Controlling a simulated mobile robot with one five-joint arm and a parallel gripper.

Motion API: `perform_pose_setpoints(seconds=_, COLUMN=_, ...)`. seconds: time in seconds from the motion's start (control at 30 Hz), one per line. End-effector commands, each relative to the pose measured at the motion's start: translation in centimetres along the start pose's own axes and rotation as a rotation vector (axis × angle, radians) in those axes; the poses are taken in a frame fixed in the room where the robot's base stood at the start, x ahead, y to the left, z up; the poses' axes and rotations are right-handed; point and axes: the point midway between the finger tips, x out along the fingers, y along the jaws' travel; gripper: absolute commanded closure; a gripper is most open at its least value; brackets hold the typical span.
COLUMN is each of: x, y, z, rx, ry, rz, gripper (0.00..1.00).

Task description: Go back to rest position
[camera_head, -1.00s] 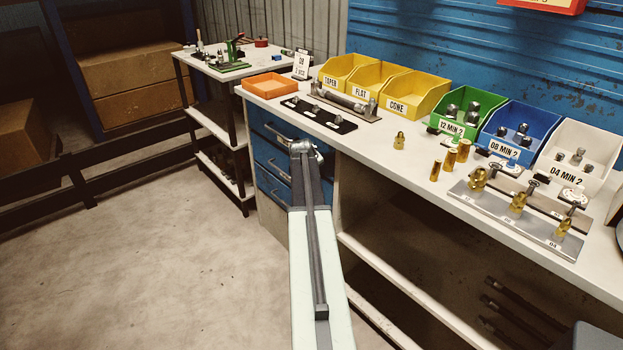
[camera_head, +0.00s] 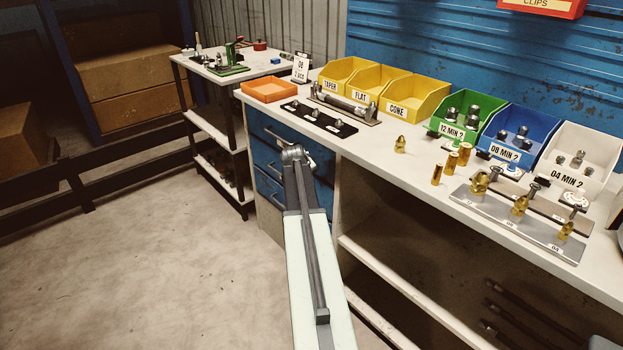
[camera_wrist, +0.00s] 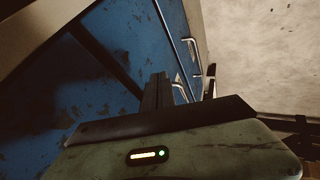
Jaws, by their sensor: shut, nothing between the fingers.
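My gripper (camera_wrist: 157,88) shows in the wrist view as dark, narrow fingers held together, with nothing between them. It points along the blue drawer fronts (camera_wrist: 105,90), whose metal handles lie ahead and to the right. In the head view my arm reaches forward from the bottom, and its bent joint is in front of the blue drawers (camera_head: 268,160), below the bench top's front edge. The gripper itself is hidden there behind the arm. I cannot tell how far the fingers are from the drawers.
The white bench top (camera_head: 375,165) carries an orange tray (camera_head: 270,97), yellow bins (camera_head: 417,109), green, blue (camera_head: 497,153) and white bins, brass fittings and a metal plate (camera_head: 475,207). A small table (camera_head: 200,60) stands back left. The floor (camera_head: 150,270) at left is clear.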

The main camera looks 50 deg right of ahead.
Motion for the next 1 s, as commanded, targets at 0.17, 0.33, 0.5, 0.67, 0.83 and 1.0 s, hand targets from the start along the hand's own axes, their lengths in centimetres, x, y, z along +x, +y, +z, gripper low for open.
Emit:
perform_pose_setpoints(seconds=0.17, x=-6.2, y=0.0, z=-0.1, rx=0.0, ry=-0.002, rz=-0.004, gripper=1.0)
perform_pose_setpoints(seconds=0.33, x=-9.8, y=-0.1, z=0.1, rx=0.002, ry=-0.002, rz=-0.004, gripper=1.0)
perform_pose_setpoints(seconds=0.5, x=-10.5, y=-0.4, z=0.3, rx=0.002, ry=-0.003, rz=-0.004, gripper=1.0)
perform_pose_setpoints(seconds=0.67, x=-10.2, y=-0.4, z=0.4, rx=0.002, ry=-0.003, rz=-0.004, gripper=1.0)
perform_pose_setpoints(seconds=0.83, x=-10.6, y=-2.1, z=-0.7, rx=-0.019, ry=0.008, rz=-0.016, gripper=1.0)
perform_pose_setpoints(seconds=1.0, x=-13.5, y=-12.5, z=-5.4, rx=-0.143, ry=0.073, rz=-0.082, gripper=1.0)
